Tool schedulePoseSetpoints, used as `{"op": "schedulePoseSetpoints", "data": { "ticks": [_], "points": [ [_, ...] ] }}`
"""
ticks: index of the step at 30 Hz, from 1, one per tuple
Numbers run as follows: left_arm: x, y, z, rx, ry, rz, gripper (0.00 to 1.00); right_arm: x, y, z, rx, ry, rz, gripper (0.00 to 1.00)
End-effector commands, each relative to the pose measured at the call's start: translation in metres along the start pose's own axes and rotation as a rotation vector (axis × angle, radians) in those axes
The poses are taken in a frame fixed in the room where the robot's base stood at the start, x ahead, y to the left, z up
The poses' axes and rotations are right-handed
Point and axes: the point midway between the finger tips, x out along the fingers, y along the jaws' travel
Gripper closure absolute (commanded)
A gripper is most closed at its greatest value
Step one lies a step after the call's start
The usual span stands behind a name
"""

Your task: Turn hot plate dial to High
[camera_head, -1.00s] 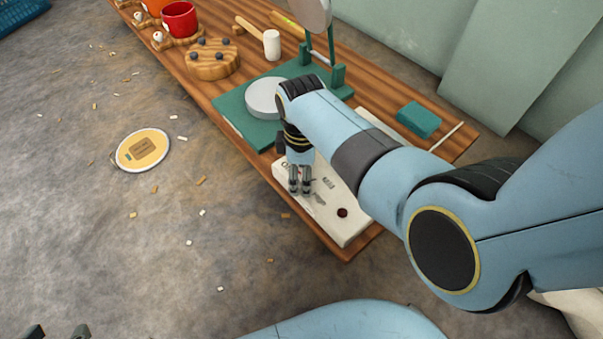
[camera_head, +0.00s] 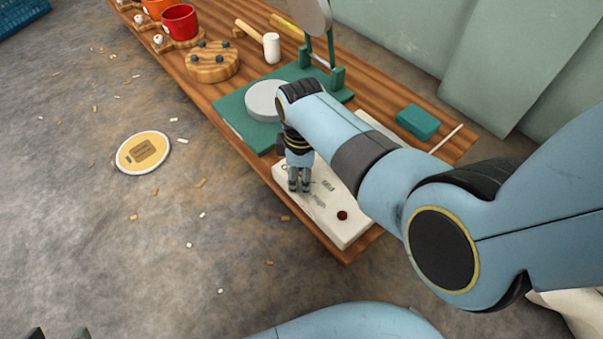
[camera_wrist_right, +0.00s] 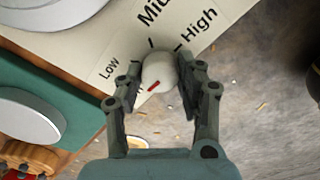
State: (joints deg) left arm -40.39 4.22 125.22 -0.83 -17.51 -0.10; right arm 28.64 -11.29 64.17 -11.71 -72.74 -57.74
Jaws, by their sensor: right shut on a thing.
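The hot plate's white panel (camera_head: 337,229) lies on the wooden bench. In the right wrist view its pale round dial (camera_wrist_right: 158,68) has a red mark near its lower edge, pointing down-left. Printed words Low, Mid (partly cut off) and High (camera_wrist_right: 198,28) surround the dial's upper side. The mark points away from High. My right gripper (camera_head: 299,187) points down over the panel, shut on the dial with a finger on either side in the wrist view (camera_wrist_right: 160,82). My left gripper (camera_head: 57,333) shows only two dark, separated fingertips at the bottom left edge.
A dark red round part (camera_head: 342,215) sits on the panel. Next to it is a green base (camera_head: 236,124) with a grey disc (camera_head: 264,100). A white mallet (camera_head: 271,47), wooden round block (camera_head: 212,66) and green block (camera_head: 418,121) share the bench. Floor on the left is mostly open.

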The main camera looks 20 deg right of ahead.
Motion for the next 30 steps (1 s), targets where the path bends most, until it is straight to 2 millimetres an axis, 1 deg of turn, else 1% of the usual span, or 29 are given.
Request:
{"op": "schedulePoseSetpoints", "data": {
  "ticks": [1, 5, 12, 21, 30],
  "points": [
    [-0.001, -0.001, -0.007, 0.0, -0.006, 0.0, 0.6, -0.002, 0.0, 0.0, 0.018, -0.001, 0.0, 0.95],
    [-0.004, -0.002, -0.013, -0.002, -0.06, 0.001, 0.6, -0.003, 0.001, 0.0, 0.088, 0.0, 0.001, 0.95],
    [-0.016, -0.004, -0.025, -0.007, -0.204, 0.007, 0.6, -0.004, 0.001, 0.0, 0.289, -0.001, 0.001, 0.95],
    [-0.038, -0.004, -0.034, -0.008, -0.355, 0.016, 0.6, -0.002, 0.0, 0.0, 0.574, 0.0, 0.0, 0.95],
    [-0.056, -0.004, -0.04, -0.007, -0.449, 0.023, 0.6, -0.001, 0.0, 0.0, 0.859, -0.001, -0.001, 0.95]
  ]
}}
